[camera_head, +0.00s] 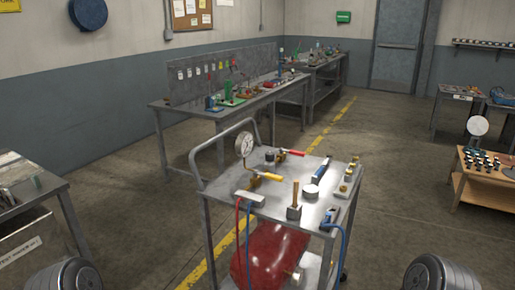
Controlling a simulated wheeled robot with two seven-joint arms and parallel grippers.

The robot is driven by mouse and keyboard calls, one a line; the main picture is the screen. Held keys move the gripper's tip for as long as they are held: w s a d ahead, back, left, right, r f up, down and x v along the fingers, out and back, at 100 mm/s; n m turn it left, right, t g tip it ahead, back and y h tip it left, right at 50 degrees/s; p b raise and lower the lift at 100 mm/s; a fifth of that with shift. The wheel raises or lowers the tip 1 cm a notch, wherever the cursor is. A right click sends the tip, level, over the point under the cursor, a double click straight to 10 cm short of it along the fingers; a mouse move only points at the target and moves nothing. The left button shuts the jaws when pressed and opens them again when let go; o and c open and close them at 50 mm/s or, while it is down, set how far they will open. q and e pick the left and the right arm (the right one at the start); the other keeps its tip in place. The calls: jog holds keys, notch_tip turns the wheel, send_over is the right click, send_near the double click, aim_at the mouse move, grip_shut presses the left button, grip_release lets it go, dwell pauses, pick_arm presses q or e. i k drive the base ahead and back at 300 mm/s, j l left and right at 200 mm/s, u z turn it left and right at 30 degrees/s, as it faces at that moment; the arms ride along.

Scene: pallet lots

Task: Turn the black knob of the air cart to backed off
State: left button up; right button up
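The air cart (225,210) stands in front of me, a grey metal cart with a push handle and a red tank (270,255) on its lower shelf. A small dark knob-like part (270,156) is near the back of its top, between the round gauge (244,145) and a red-handled valve (291,152). It looks like the black knob, but it is too small to read its setting. Neither gripper shows. Only rounded grey parts of my arms show at the bottom left and bottom right corners, apart from the cart.
The cart top also bears a yellow-handled valve (267,177), a block with a brass post (294,209), a blue part (322,170) and a pale disc (311,191). Hoses hang at the front. Workbenches (190,108) stand behind; a wooden table (480,190) stands right. Floor is clear between.

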aim_at(269, 156)
jog(key=i+j, duration=0.2)
jog(key=j, duration=0.15)
jog(key=i+j, duration=0.2)
jog(key=j, duration=0.2)
jog(key=i+j, duration=0.15)
jog(key=j, duration=0.2)
jog(key=i+j, duration=0.2)
jog(key=j, duration=0.2)
jog(key=i+j, duration=0.2)
jog(key=j, duration=0.15)
